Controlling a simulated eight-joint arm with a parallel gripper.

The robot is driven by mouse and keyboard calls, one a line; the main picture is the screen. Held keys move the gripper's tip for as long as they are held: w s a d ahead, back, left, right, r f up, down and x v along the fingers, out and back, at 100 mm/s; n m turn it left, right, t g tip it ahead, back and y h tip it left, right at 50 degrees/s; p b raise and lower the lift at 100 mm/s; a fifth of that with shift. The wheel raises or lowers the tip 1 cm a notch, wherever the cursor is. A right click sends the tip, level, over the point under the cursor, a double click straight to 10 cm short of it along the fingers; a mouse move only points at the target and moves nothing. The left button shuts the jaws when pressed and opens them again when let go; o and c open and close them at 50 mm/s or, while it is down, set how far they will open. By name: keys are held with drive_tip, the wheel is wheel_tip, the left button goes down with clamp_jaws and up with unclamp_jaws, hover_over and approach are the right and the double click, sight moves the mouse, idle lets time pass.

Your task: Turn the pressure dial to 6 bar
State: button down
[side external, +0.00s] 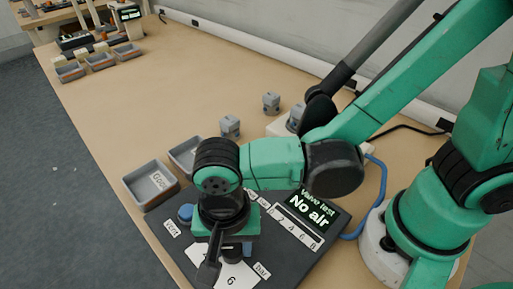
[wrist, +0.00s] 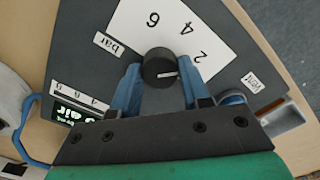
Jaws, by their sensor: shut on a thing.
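The pressure dial (wrist: 159,68) is a round black knob with a white pointer line, in the upper middle of the wrist view. Its white scale card (wrist: 128,22) carries 2, 4 and 6. The pointer line points right, toward the 2 end of the scale and slightly short of the 2. My gripper (wrist: 160,72) is shut on the dial, one blue finger on each side. In the side view my gripper (side external: 228,248) is over the panel and hides the dial; the card's 6 shows below it.
The dark panel (side external: 320,262) has a display (side external: 308,210) reading "Valve test No air", a blue button (side external: 186,212), and "test" and "bar" labels. A "Good" bin (side external: 139,178) and another bin (side external: 180,150) stand behind. Grey blocks (side external: 230,127) stand farther back. A blue hose (side external: 381,185) curves at right.

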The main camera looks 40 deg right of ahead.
drive_tip(key=n, duration=0.4)
drive_tip(key=shift+n, duration=0.3)
drive_tip(key=n, duration=0.8)
drive_tip(key=shift+n, duration=2.4)
drive_tip(key=shift+c, duration=2.1)
unclamp_jaws()
